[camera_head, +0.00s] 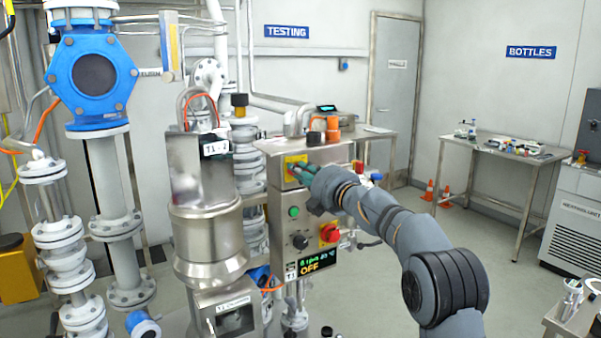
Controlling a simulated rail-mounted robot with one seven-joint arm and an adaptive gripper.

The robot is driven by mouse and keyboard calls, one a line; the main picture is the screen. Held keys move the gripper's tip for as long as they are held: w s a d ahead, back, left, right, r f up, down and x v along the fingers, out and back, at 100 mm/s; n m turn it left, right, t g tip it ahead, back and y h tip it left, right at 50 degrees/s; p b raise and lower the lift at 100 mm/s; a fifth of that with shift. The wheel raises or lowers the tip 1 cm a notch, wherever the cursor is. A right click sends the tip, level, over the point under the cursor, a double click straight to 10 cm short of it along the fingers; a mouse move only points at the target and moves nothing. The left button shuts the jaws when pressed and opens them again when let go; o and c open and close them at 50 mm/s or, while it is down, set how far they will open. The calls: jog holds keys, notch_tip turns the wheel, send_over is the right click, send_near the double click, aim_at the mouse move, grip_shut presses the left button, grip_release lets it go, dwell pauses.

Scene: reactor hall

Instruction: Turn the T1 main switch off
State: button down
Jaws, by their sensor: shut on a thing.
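The T1 control box (281,225) stands in the middle of the head view, beside the steel T1 vessel (208,240). Near its top is a yellow switch plate (291,161), which I take for the main switch. My gripper (300,173) is at this plate, coming from the right, with its jaws shut on the switch knob. The knob is mostly hidden by the fingers, so its angle cannot be told. Below are a green button (293,211), a black knob (299,241) and a red button on yellow (329,233). The display (309,266) reads OFF.
A blue valve (92,75) and flanged pipes fill the left. A steel table (372,133) with orange-capped items stands behind the box. Another table (490,152) with small items stands by the right wall. Orange cones (429,190) are on the floor. Open floor lies right of my arm.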

jog(key=c, duration=1.6)
grip_release()
jog(key=shift+c, duration=0.2)
jog(key=shift+d, duration=0.1)
jog(key=v, duration=1.2)
jog(key=shift+w, duration=0.1)
jog(key=x, duration=1.2)
